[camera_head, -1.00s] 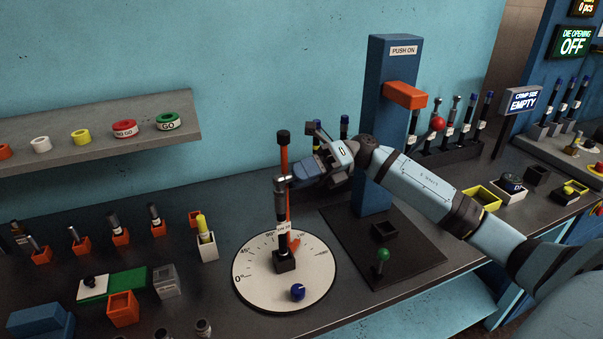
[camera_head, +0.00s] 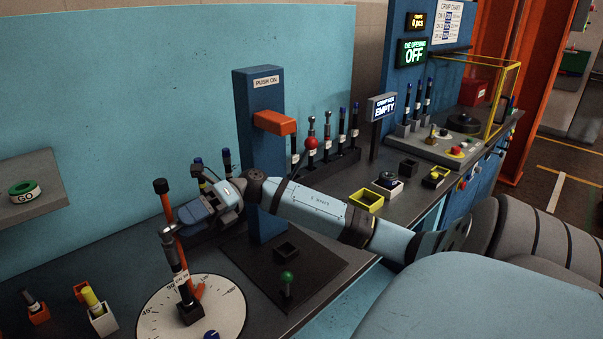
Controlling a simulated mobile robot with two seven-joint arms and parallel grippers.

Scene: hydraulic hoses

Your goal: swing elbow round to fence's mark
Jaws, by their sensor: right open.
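The round white dial (camera_head: 152,322) with degree marks lies on the bench at lower left. A hose with a white label (camera_head: 181,277) stands in a black block (camera_head: 190,312) on it, topped by a silver elbow (camera_head: 169,237). An orange fence post (camera_head: 170,212) with a black cap rises behind the hose, and an orange pointer (camera_head: 198,291) lies at its foot. My right gripper (camera_head: 182,222) is open beside the elbow, to its right; whether it touches is unclear. The exact angle of the elbow is hard to read. My left gripper is out of view.
A blue PUSH ON column (camera_head: 259,150) with an orange arm stands just behind my right gripper. A green-knobbed lever (camera_head: 287,282) rises from its dark base. A blue knob (camera_head: 212,335) sits at the dial's front. Racked hoses (camera_head: 327,160) stand farther right.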

